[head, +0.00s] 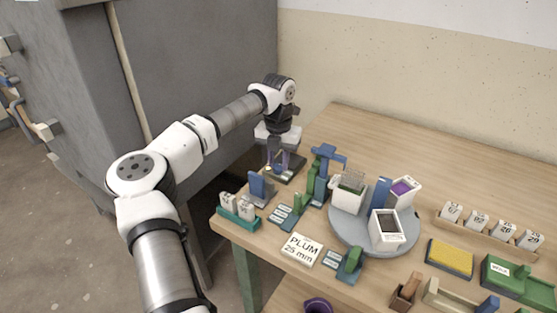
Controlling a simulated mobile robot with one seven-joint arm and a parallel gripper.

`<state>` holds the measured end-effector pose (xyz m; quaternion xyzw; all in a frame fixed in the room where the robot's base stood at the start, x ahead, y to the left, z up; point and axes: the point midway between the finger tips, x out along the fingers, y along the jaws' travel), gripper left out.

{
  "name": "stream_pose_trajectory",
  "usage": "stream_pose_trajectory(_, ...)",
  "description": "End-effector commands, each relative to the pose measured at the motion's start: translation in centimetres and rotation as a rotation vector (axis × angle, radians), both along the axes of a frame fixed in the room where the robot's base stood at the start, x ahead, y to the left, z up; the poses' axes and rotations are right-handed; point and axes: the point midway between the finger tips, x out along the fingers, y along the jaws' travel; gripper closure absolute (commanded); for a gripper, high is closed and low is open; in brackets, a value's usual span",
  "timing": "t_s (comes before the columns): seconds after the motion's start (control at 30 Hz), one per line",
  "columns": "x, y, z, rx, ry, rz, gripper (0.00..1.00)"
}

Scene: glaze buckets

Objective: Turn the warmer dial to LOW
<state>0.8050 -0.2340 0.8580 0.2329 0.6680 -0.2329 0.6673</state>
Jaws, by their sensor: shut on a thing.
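My gripper (277,164) points down at the back left of the table, over a small dark unit (292,177) that looks like the warmer. Its fingers are shut on a small part there, which appears to be the warmer dial. The fingers and the gripper body hide most of the dial. Its pointer and any LOW mark are too small or covered to read.
A blue stand (328,160) and green blocks are close right of my gripper; a blue holder (259,187) is in front. A round grey turntable (345,236) bears white buckets. A grey cabinet (200,60) stands left. Bare table (370,130) lies behind.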

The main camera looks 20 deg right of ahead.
Motion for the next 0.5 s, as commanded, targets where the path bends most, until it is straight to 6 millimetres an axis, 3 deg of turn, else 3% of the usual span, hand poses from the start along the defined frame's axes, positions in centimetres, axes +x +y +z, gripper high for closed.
stream_pose_trajectory(0.5,0.11,0.04,0.12,-0.001,-0.003,0.193,0.97)
